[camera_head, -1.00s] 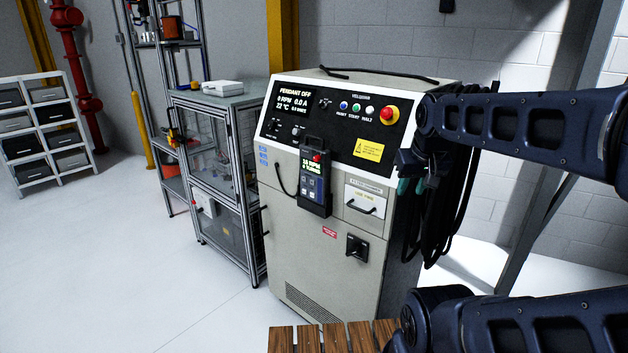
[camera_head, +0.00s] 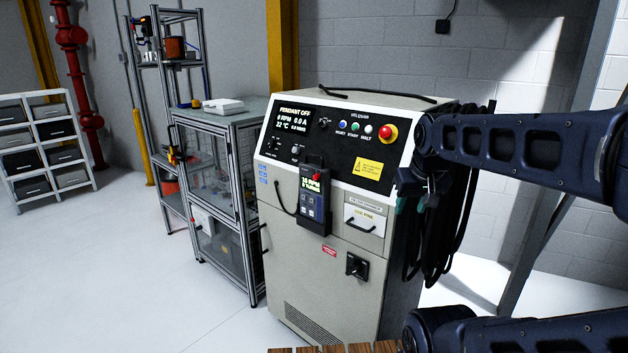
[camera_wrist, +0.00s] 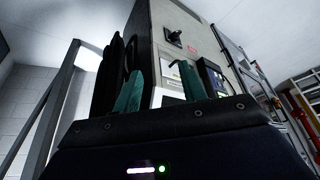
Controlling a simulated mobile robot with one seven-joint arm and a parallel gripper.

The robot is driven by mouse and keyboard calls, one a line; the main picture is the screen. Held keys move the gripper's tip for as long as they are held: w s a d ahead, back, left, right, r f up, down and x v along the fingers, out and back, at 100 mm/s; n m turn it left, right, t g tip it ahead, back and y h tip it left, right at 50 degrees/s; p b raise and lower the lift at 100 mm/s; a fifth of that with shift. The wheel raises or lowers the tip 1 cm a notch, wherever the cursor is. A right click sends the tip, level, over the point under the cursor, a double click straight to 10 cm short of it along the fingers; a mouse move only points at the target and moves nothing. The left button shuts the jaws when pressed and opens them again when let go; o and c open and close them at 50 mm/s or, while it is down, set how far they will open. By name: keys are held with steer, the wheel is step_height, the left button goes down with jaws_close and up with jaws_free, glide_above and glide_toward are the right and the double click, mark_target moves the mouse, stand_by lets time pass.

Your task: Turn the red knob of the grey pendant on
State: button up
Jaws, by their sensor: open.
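The grey pendant (camera_head: 312,205) is a dark hand-held box with a lit screen, hung on the sloped front of a beige cabinet. Its small red knob (camera_head: 317,177) sits at its top, above the screen. The cabinet display (camera_head: 297,113) reads "PENDANT OFF". My gripper (camera_head: 415,198) is to the right of the pendant, in front of the cabinet's right edge, apart from the pendant. In the wrist view, its teal fingers (camera_wrist: 162,88) are spread with nothing between them. The pendant (camera_wrist: 212,80) shows partly there, behind the right finger; I cannot make out its knob.
A red emergency button (camera_head: 388,133) and several small buttons are on the cabinet panel (camera_head: 345,140). Black cables (camera_head: 455,220) hang on its right side. A glass-sided frame cabinet (camera_head: 215,170) stands to the left. Wooden slats (camera_head: 335,349) lie at the bottom. Floor at left is clear.

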steer(key=w+f+n+g+h, duration=0.2)
steer(key=w+n+g+h, duration=0.1)
steer(key=w+n+h, duration=0.3)
steer(key=n+t+h, duration=0.7)
steer(key=n+t, duration=0.4)
steer(key=n, duration=1)
glide_toward(314, 178)
steer(key=x, duration=0.8)
steer(key=shift+w+d, duration=0.1)
steer(key=shift+d, duration=0.15)
jaws_close()
